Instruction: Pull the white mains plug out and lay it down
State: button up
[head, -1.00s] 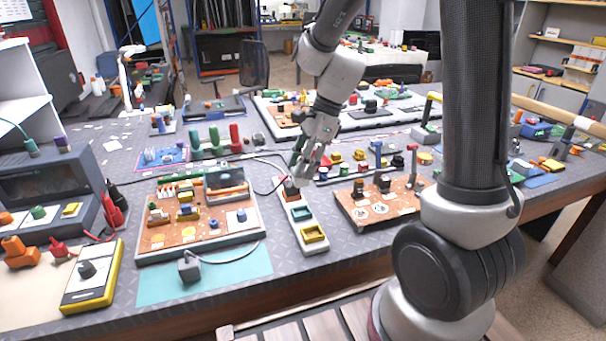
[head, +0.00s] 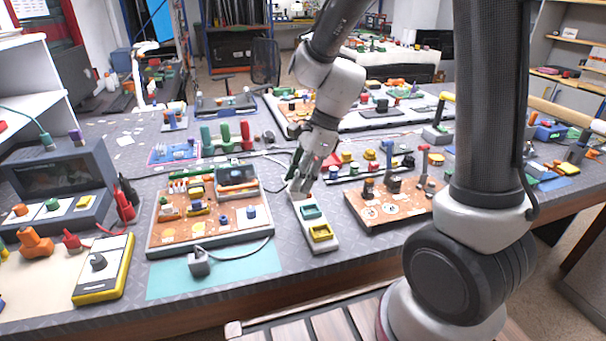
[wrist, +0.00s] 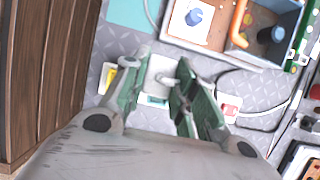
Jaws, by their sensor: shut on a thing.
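The white mains plug (wrist: 158,73) sits between the two green-padded fingers of my gripper (wrist: 160,82) in the wrist view. My gripper (head: 301,188) is shut on it, over the far end of the white socket strip (head: 323,246). The strip has a teal socket (head: 311,211) and a yellow socket (head: 321,232), both uncovered. In the wrist view a red part (wrist: 230,105) shows right of the fingers. The gripper hides the plug in the head view, and I cannot tell whether its pins are still in a socket.
A circuit board tray (head: 212,243) stands left of the strip and a brown board (head: 385,212) stands right. A grey block (head: 199,263) with a cable lies on the teal mat (head: 240,268). Bare grey table shows in front of the strip.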

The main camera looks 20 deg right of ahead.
jog(key=shift+s+a+f, duration=0.35)
jog(key=shift+s+a, duration=0.05)
jog(key=shift+a, duration=0.3)
jog(key=shift+s+a+f, duration=0.3)
jog(key=shift+s+a, duration=0.1)
jog(key=shift+a, duration=0.25)
jog(key=shift+s+a+f, duration=0.35)
jog(key=shift+s+a, duration=0.05)
jog(key=shift+a, duration=0.3)
jog(key=shift+s+a+f, duration=0.35)
jog(key=shift+s+a, duration=0.05)
jog(key=shift+a, duration=0.3)
jog(key=shift+s+a+f, duration=0.3)
jog(key=shift+s+a, duration=0.1)
jog(key=shift+a, duration=0.25)
jog(key=shift+s+a+f, duration=0.35)
jog(key=shift+s+a, duration=0.05)
jog(key=shift+a, duration=0.3)
jog(key=shift+s+a+f, duration=0.35)
jog(key=shift+s+a, duration=0.05)
jog(key=shift+a, duration=0.3)
jog(key=shift+s+a+f, duration=0.35)
jog(key=shift+s+a, duration=0.05)
jog(key=shift+a, duration=0.25)
jog(key=shift+s+a+f, duration=0.35)
jog(key=shift+s+a, duration=0.05)
jog(key=shift+a, duration=0.3)
jog(key=shift+f, duration=0.25)
